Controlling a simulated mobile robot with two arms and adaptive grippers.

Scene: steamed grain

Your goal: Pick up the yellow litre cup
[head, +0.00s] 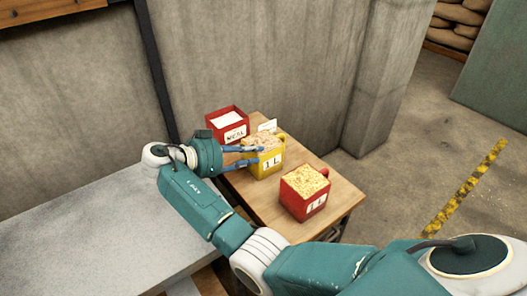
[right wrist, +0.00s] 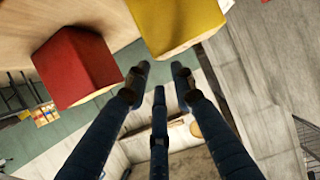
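The yellow litre cup (head: 268,164) stands upright on the wooden table, full of grain, with a "1 L" label on its front. It lies between two red containers. My right gripper (head: 262,154) is at the cup's left side, its blue fingers spread and pointing at it. In the right wrist view the yellow cup (right wrist: 178,22) is at the top, just beyond the open fingertips (right wrist: 160,76). Nothing is between the fingers. Whether a finger touches the cup, I cannot tell. My left gripper is not in view.
A red "1 L" cup (head: 304,196) of grain stands nearer on the table (head: 262,207); it also shows in the right wrist view (right wrist: 76,68). A red "MEAL" box (head: 228,124) and small white card (head: 267,126) are behind. A grey wall rises at the back.

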